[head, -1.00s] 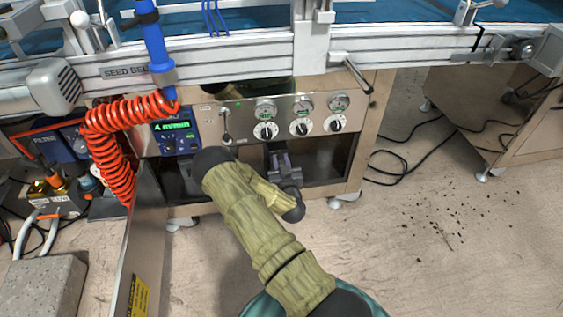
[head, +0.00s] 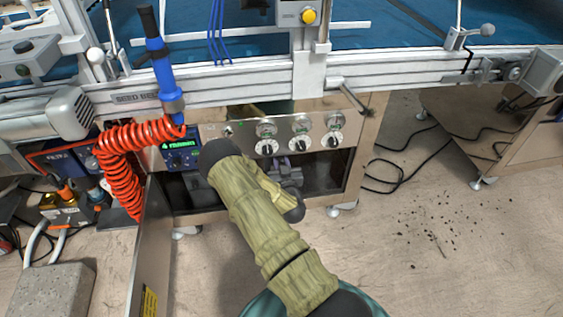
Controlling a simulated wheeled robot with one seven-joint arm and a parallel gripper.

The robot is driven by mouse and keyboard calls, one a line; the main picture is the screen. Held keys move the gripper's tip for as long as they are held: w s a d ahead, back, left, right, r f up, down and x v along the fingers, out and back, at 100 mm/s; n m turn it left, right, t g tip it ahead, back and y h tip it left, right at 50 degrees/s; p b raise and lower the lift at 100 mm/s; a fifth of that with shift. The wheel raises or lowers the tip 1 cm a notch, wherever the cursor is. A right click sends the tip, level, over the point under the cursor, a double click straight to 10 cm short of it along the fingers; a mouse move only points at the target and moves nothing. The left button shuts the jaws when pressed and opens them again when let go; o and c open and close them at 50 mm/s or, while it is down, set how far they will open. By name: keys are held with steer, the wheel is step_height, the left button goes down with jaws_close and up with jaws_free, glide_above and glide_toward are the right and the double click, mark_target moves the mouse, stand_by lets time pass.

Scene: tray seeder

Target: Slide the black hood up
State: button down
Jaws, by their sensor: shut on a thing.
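The black hood (head: 325,172) shows as a dark panel in the lower front of the steel machine, below the row of dials and knobs. My forearm reaches in from the bottom of the head view and covers its left part. My gripper (head: 288,172) is at the dark front, just under the knobs, and is shut on the hood. The fingertips are small and partly hidden by my wrist, so the exact contact does not show.
Round knobs (head: 300,143) sit on the steel panel just above my gripper. A lit display (head: 181,144) and a coiled red hose (head: 122,170) are to the left. A handle (head: 355,98) sticks out at upper right. Open floor (head: 430,240) lies to the right.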

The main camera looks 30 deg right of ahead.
steer(key=shift+r, duration=0.65)
steer(key=c, duration=1.2)
jaws_free()
steer(key=shift+r, duration=0.1)
steer(key=shift+c, duration=0.2)
steer(key=shift+s, duration=0.1)
steer(key=p+v, duration=0.6)
steer(key=v, duration=1.1)
